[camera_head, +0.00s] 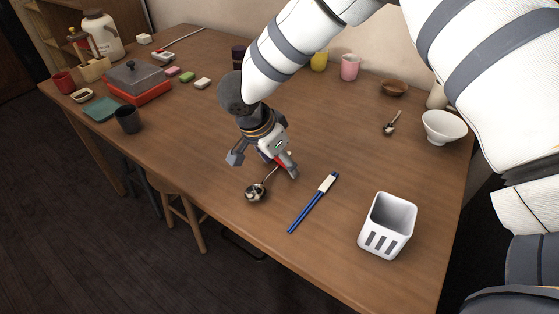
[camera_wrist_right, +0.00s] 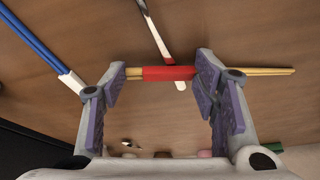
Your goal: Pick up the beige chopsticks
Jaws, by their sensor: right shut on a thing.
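My right gripper (camera_head: 264,164) is low over the middle of the table. The beige ends stick out past the finger at the right. In the head view only a bit of the red band shows beside the gripper; the rest is hidden. I cannot tell whether the chopsticks touch the table. My left gripper is not in view.
A metal ladle (camera_head: 255,193) lies close to the gripper, its handle running under it. Blue chopsticks with a white band (camera_head: 314,203) and a white slotted holder (camera_head: 389,226) are to the right. A white bowl (camera_head: 444,127) and a small spoon (camera_head: 391,123) lie further back. A dark cup (camera_head: 128,119) stands left.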

